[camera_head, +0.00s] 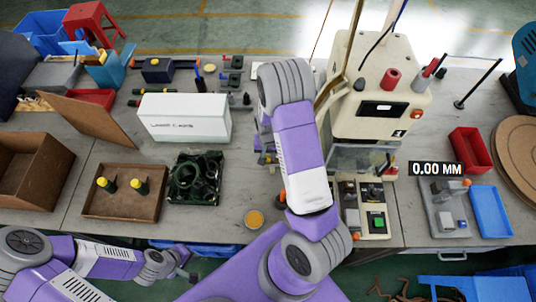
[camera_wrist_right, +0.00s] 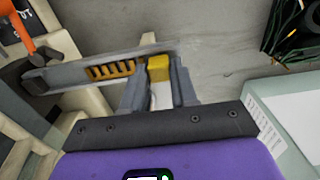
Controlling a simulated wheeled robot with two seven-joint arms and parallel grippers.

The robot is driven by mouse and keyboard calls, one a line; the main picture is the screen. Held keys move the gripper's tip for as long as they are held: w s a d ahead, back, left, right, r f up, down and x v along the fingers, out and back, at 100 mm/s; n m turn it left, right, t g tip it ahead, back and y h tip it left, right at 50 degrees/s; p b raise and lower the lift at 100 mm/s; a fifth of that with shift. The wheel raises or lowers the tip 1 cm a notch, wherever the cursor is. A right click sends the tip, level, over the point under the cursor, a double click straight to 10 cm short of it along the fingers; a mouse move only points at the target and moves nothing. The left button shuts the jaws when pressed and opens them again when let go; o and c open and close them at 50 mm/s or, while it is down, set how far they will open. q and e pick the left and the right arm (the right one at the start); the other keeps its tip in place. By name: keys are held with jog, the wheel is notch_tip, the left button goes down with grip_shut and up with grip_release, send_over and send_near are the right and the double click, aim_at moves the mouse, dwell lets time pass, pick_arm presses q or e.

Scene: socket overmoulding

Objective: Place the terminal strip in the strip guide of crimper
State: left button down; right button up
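The crimper (camera_head: 375,95) is the cream machine at the back right of the bench. In the right wrist view, a grey rail that looks like its strip guide (camera_wrist_right: 62,77) runs left of my right gripper (camera_wrist_right: 158,88). The gold toothed terminal strip (camera_wrist_right: 110,70) shows along that rail. My right gripper's fingers close on both sides of a yellow block (camera_wrist_right: 158,68), which looks like the strip's end. Whether the strip is fully seated in the guide cannot be told. In the head view my right arm hides most of this spot. My left gripper (camera_head: 182,272) is low, off the bench front; its opening is unclear.
A white box (camera_head: 185,117), a wooden tray (camera_head: 92,205) with two yellow-topped bottles and a dark green bin (camera_head: 213,160) stand left of my right arm. A control box (camera_head: 376,222) stands right of it. A gauge (camera_head: 441,215) and blue tray (camera_head: 491,211) are farther right.

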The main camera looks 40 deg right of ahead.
jog(key=o, duration=0.3)
jog(key=shift+o, duration=0.2)
notch_tip(320, 180, up, 12)
jog(key=p, duration=0.2)
jog(key=s+a+f+n+y, duration=0.1)
jog(key=s+a+f, duration=0.3)
jog(key=a, duration=0.3)
jog(key=s+a+f+n+y, duration=0.1)
jog(key=s+a+f+n, duration=0.1)
jog(key=s+a+f, duration=0.2)
jog(key=s+a+f+n+y, duration=0.2)
jog(key=s+a+f, duration=0.2)
jog(key=a+f, duration=0.4)
jog(key=shift+s+a+t, duration=0.1)
jog(key=shift+a+t, duration=0.2)
jog(key=shift+a, duration=1.5)
